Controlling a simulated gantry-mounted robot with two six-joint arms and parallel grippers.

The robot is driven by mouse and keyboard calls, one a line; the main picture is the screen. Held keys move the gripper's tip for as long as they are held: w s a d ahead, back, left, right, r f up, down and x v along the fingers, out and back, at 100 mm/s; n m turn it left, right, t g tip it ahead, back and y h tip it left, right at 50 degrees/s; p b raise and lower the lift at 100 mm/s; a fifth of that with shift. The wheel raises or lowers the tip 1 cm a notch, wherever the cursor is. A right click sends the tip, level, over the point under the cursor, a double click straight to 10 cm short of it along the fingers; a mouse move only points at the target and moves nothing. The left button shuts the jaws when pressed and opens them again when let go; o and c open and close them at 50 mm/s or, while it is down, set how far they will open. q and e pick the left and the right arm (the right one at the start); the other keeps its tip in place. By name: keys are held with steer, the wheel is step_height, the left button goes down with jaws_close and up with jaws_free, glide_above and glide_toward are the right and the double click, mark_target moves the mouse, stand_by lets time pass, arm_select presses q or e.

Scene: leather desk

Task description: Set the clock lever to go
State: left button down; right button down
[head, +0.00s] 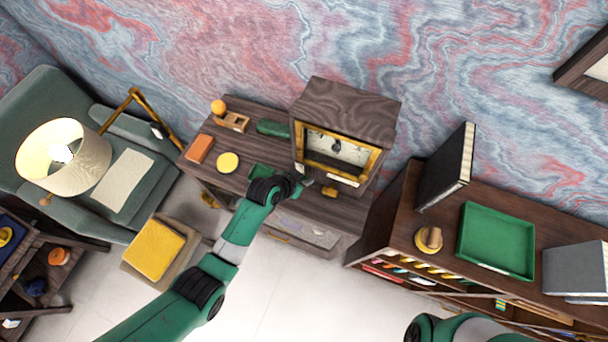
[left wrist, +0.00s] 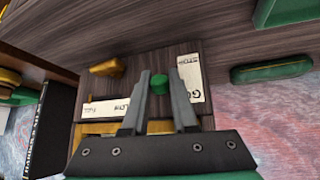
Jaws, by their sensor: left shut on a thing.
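The clock (head: 345,110) is a dark wooden box with a gold-framed front, standing at the right end of the desk. My left gripper (head: 300,186) is low in front of it. In the left wrist view, a green lever knob (left wrist: 159,84) sits between the two fingers of my left gripper (left wrist: 163,88), which is shut on it. A white label with a large "G" (left wrist: 191,78) lies just right of the fingers. Another white label (left wrist: 105,110) lies to the left, partly hidden by a finger. My right gripper is out of view.
A brass-coloured piece (left wrist: 107,67) lies left of the fingers. A green rounded object (left wrist: 272,73) lies further right. On the desk in the head view are an orange block (head: 200,148) and a yellow disc (head: 228,162). A bookshelf with a green tray (head: 497,240) stands to the right.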

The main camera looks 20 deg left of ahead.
arm_select(q)
steer(key=shift+r+g+p, duration=0.15)
steer(key=shift+g+p, duration=0.2)
steer(key=shift+g, duration=0.05)
steer(key=c, duration=1)
jaws_free()
steer(key=shift+d, duration=0.1)
